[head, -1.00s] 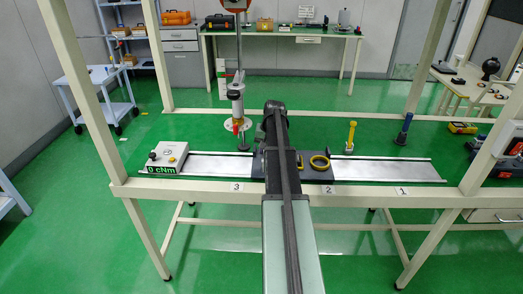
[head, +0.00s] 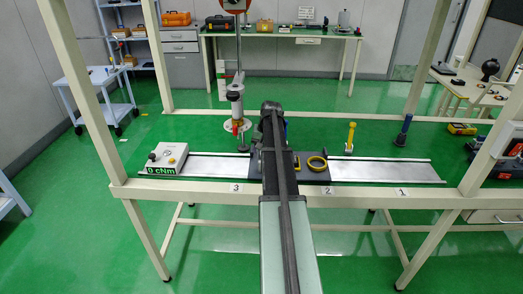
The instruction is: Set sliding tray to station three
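The dark sliding tray (head: 316,178) sits on a pale metal rail (head: 390,172) in the head view. My arm reaches forward over the tray. My gripper is hidden behind the arm, so its fingers and any contact with the tray cannot be seen.
A grey box (head: 167,158) reading "0 cNm" stands at the rail's left end. A vertical post with a tool (head: 236,95) stands behind the rail near label 3. A yellow-handled tool (head: 350,136) and a blue one (head: 402,130) stand behind the right side. The rail's right part is clear.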

